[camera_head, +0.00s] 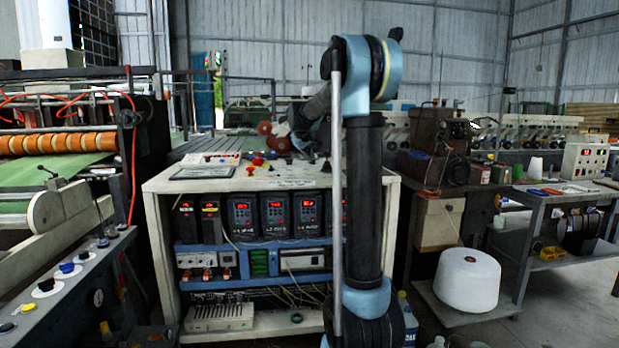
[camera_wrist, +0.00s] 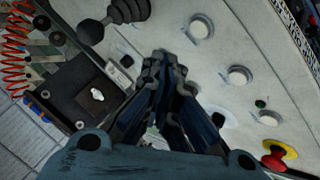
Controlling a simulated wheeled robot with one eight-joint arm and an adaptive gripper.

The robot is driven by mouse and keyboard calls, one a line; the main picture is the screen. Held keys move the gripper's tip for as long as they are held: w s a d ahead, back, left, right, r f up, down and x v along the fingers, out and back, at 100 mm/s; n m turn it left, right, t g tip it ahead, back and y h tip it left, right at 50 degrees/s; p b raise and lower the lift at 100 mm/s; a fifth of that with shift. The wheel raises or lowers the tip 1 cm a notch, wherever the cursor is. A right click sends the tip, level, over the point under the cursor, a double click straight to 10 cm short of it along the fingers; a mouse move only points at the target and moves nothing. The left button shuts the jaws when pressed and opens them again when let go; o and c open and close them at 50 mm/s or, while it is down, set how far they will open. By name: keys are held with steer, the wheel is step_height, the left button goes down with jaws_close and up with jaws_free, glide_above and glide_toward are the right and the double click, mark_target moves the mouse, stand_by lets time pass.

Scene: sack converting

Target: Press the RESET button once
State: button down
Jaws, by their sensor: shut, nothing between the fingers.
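My gripper (camera_wrist: 163,62) is shut and empty, with its dark fingers over a pale control panel (camera_wrist: 225,50) in the wrist view. Several white round buttons show on this panel: one at the top (camera_wrist: 201,27), one at the right (camera_wrist: 239,76) and one lower (camera_wrist: 269,118). In the head view the gripper is not clearly visible; my arm covers part of the cabinet (camera_head: 160,230).
A black ribbed joystick (camera_wrist: 118,15) stands up from the panel near the fingers. A black box (camera_wrist: 75,100) is at the left. In the head view, drives with red displays (camera_head: 240,215) fill the cabinet, and a white roll (camera_head: 467,280) stands to the right.

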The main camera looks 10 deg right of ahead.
steer(key=shift+f, duration=1.8)
steer(key=shift+s+f, duration=0.1)
steer(key=shift+f, duration=0.7)
stand_by(0.8)
steer(key=shift+r, duration=0.85)
steer(key=shift+r, duration=2.55)
